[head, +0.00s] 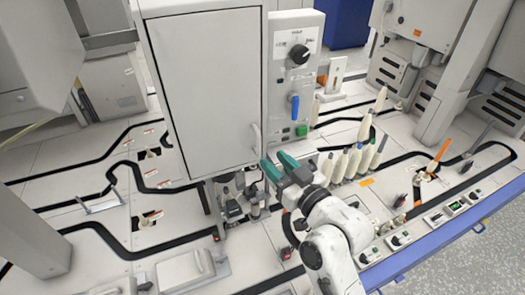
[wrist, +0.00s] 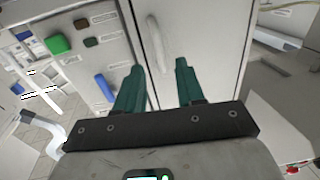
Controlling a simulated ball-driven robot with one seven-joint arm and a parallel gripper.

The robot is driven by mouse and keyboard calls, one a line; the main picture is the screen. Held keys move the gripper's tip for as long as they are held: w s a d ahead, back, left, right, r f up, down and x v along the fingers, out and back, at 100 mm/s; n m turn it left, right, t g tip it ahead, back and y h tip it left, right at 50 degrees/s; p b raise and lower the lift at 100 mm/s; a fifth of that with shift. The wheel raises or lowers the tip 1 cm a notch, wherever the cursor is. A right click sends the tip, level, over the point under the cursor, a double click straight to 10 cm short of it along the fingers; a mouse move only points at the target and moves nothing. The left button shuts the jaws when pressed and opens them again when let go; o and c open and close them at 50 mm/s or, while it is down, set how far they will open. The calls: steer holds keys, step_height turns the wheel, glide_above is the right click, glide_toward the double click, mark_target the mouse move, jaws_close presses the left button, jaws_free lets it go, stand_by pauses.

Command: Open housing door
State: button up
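The housing door (head: 205,80) is a tall light-grey panel on the housing at the centre of the head view. It looks shut. Its pale vertical handle (head: 256,138) is near the lower right edge. In the wrist view the door (wrist: 205,40) fills the upper middle, and the handle (wrist: 158,45) stands ahead of the fingertips. My gripper (head: 274,167) has green fingers and is just below and right of the handle in the head view. In the wrist view my gripper (wrist: 158,75) is open, with nothing between the fingers. The fingertips look apart from the handle.
A control panel with a black knob (head: 299,54), blue lever (head: 294,106) and green button (head: 302,131) is right of the door. Several cream bobbins (head: 352,160) stand close right of my gripper. Mechanism parts (head: 238,200) are below the door. Floor plates at left look mostly clear.

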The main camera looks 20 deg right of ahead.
mark_target(260, 147)
steer(key=shift+w+a, duration=0.15)
steer(key=shift+w, duration=0.75)
steer(key=shift+w+a, duration=0.2)
steer(key=shift+w, duration=0.7)
steer(key=shift+w+a, duration=0.15)
steer(key=shift+w, duration=0.75)
steer(key=shift+c, duration=0.2)
jaws_close()
